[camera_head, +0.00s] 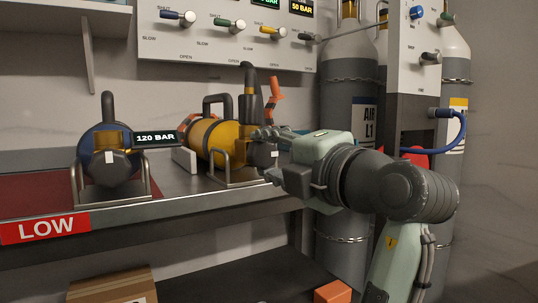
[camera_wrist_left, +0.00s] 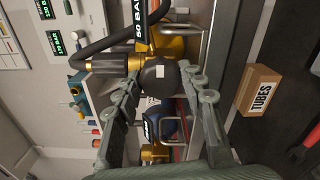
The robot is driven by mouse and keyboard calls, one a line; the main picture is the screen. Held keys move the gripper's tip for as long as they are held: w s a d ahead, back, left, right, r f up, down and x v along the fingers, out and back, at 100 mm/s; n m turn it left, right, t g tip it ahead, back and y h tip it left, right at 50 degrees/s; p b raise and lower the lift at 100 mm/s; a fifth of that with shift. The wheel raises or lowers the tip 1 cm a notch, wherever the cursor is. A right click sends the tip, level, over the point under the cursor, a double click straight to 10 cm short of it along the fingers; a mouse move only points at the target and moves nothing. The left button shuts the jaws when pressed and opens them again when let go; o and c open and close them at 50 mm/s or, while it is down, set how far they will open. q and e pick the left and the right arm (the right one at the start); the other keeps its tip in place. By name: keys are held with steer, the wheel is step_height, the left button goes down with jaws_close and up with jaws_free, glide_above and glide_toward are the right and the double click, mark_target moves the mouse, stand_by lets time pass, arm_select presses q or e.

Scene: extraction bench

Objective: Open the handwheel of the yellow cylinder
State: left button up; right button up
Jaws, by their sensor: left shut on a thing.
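The yellow cylinder (camera_head: 215,142) lies in a metal cradle on the bench, with its dark handwheel (camera_head: 260,156) facing the front. In the left wrist view the dark round handwheel (camera_wrist_left: 157,78), with a white mark, sits between the finger ends, and part of the yellow cylinder (camera_wrist_left: 176,47) shows behind it. My left gripper (camera_head: 268,149) is shut on the handwheel, one finger on each side; it also shows in the left wrist view (camera_wrist_left: 160,82). In the head view the gripper partly covers the wheel. My right gripper is not in view.
A blue cylinder (camera_head: 88,143) with a similar dark wheel lies to the left, by a 120 BAR display (camera_head: 155,138). A valve panel (camera_head: 222,38) is above. Tall grey gas cylinders (camera_head: 343,235) stand behind my arm. A TUBES box (camera_wrist_left: 259,91) is below the bench.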

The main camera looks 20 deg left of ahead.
arm_select(q)
steer(key=o, duration=1.2)
steer(key=shift+c, duration=0.2)
steer(key=shift+r, duration=0.15)
